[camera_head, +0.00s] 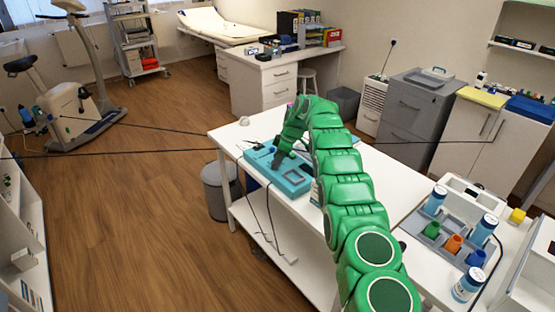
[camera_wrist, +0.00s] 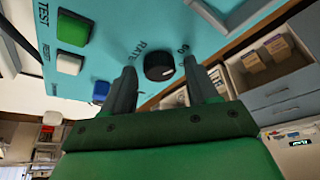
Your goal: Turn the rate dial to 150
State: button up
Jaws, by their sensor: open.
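The rate dial (camera_wrist: 159,67) is a round black knob on a teal panel (camera_wrist: 110,50). It shows in the wrist view with the printed word RATE and a "60" mark close by. A white mark shows on the knob, but I cannot read its setting; the 150 mark cannot be made out. My gripper (camera_wrist: 162,82) is open, with one dark finger on each side of the dial and apart from it in the picture. In the head view the teal device (camera_head: 292,182) lies on the white table, and my gripper (camera_head: 281,160) is over it; the dial is hidden there.
Green (camera_wrist: 75,28), white (camera_wrist: 69,63) and blue buttons (camera_wrist: 101,89) line the panel beside the dial. The white table (camera_head: 385,165) has free room right of my arm. A grey tray (camera_head: 455,238) with bottles and coloured cups stands at the right. Thin cables cross the table.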

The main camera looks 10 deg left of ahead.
jog(key=c, duration=1)
